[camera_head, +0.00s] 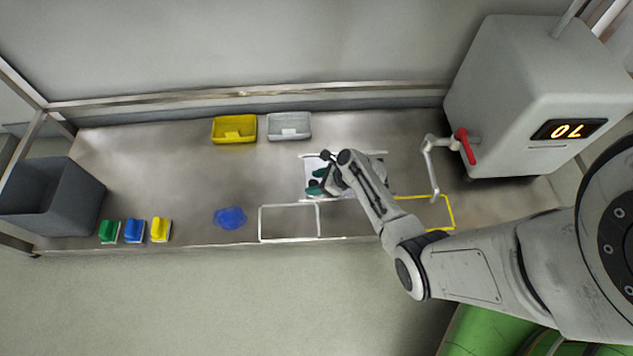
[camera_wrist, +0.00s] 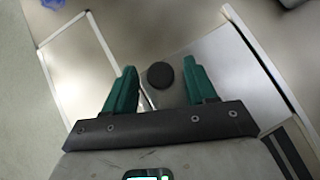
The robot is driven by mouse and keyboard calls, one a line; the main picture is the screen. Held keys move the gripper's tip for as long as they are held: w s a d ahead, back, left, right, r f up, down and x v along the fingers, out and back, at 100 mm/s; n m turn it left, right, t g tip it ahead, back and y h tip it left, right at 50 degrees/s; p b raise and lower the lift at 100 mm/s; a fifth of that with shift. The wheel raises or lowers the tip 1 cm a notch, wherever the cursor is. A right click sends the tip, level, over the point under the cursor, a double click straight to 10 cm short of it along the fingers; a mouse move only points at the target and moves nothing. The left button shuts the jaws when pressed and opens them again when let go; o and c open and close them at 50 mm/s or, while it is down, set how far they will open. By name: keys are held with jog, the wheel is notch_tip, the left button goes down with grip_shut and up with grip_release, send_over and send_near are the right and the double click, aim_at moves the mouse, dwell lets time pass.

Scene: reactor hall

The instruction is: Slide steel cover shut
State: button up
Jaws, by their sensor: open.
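The steel cover (camera_head: 312,163) is a pale flat panel on the bench, mostly hidden by my arm in the head view. It also shows in the wrist view (camera_wrist: 228,68), beside a white rail (camera_wrist: 262,58). A round black knob (camera_wrist: 160,75) stands up in the wrist view. My gripper (camera_head: 317,180) has green fingers. In the wrist view it (camera_wrist: 159,68) is open, one finger on each side of the knob, with gaps showing. A narrow dark slit with a bright edge shows below the knob. How far the cover stands open is unclear.
A white outline (camera_head: 289,205) and a blue blob (camera_head: 230,218) lie left of my gripper. Yellow (camera_head: 234,130) and grey (camera_head: 289,127) trays stand behind. A machine (camera_head: 530,85) with a red-handled lever (camera_head: 465,146) is right. A grey bin (camera_head: 50,197) is far left.

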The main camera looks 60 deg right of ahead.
jog(key=shift+c, duration=0.4)
grip_shut()
